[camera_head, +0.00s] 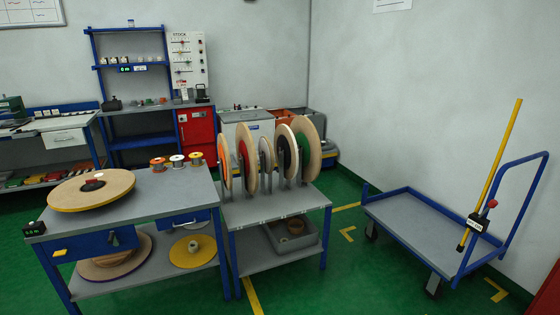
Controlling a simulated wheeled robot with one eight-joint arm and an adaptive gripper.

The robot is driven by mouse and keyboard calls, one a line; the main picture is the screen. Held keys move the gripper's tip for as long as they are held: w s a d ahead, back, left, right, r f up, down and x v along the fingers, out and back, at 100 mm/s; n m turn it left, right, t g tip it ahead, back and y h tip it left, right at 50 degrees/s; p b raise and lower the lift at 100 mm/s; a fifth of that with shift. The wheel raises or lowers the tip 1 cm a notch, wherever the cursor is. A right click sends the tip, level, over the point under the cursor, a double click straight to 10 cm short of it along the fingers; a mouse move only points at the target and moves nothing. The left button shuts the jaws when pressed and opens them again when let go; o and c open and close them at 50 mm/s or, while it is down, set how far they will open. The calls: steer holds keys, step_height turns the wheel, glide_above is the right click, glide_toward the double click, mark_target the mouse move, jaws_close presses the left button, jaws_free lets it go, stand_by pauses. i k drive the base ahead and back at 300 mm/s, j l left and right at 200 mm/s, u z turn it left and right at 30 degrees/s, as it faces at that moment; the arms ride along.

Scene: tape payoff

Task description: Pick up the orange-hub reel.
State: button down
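Several upright reels stand in a row on the low grey table in the middle. The leftmost reel (225,166) shows orange on its face and looks like the orange-hub reel. The reel just right of it (250,159) has a tan flange and a reddish face, partly hidden. Behind them are a smaller pale reel (266,154), a reel with a dark hub (286,151) and a large tan reel with green (308,148). The reels overlap, so their hubs are partly hidden. My gripper is not in view.
A large flat reel (92,189) lies on the left workbench (150,200), near several small spools (177,161). A grey bin (291,235) sits on the shelf below the upright reels. A blue-framed cart (430,231) with a yellow pole stands right. Green floor between is clear.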

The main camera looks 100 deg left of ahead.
mark_target(223, 152)
steer(key=u, duration=3.75)
steer(key=z, duration=2.8)
steer(key=u, duration=0.8)
steer(key=i+j+u, duration=0.15)
steer(key=j+u, duration=0.15)
steer(key=u, duration=0.15)
steer(key=i+j+u, duration=0.2)
steer(key=u, duration=0.3)
steer(key=i+j+u, duration=0.1)
steer(key=i+u, duration=0.15)
steer(key=u, duration=0.2)
steer(key=i+u, duration=0.25)
steer(key=u, duration=0.25)
